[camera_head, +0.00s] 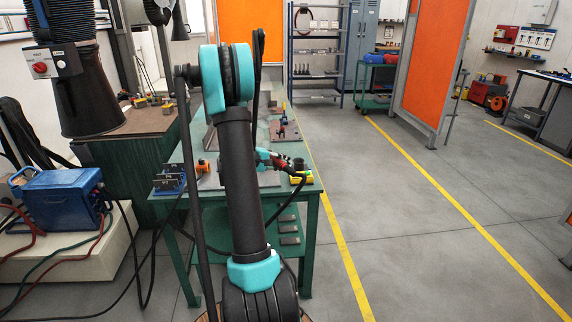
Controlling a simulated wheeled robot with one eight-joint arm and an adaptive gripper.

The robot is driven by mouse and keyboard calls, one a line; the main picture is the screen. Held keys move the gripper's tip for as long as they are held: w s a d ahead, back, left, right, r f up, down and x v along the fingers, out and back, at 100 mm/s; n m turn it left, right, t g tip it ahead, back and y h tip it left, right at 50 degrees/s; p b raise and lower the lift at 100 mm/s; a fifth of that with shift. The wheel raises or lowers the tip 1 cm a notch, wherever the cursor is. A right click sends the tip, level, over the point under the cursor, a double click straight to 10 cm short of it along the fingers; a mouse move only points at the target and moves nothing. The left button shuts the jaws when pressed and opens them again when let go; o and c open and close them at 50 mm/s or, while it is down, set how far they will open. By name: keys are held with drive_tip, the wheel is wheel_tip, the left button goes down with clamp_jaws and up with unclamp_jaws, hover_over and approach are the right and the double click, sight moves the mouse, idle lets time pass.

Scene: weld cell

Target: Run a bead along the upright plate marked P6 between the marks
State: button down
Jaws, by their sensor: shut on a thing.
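My arm rises through the middle of the view and hides much of the green welding table (313,189). My gripper (268,159) is small and partly hidden behind the arm, over the right part of the table. It is shut on what looks like a welding torch (281,164), dark and red, with a black cable hanging from it. A grey plate (268,179) lies on the table near the gripper. I cannot make out an upright plate marked P6 or any marks; they are too small or hidden.
A black and yellow item (301,179) lies at the table's right corner. A blue block holder (169,181) and an orange item (202,166) are left of my arm. A fume hood (92,95) hangs at left. Floor (420,220) at right is clear.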

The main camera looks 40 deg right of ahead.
sight(279, 160)
drive_tip(key=shift+w+a, duration=0.55)
drive_tip(key=shift+a, duration=0.3)
drive_tip(key=shift+w+a, duration=0.5)
drive_tip(key=shift+a, duration=0.35)
idle(4.0)
drive_tip(key=s+r, duration=0.1)
drive_tip(key=s+a+r, duration=0.1)
drive_tip(key=s+r, duration=0.1)
drive_tip(key=shift+a+r, duration=0.4)
drive_tip(key=shift+r, duration=3)
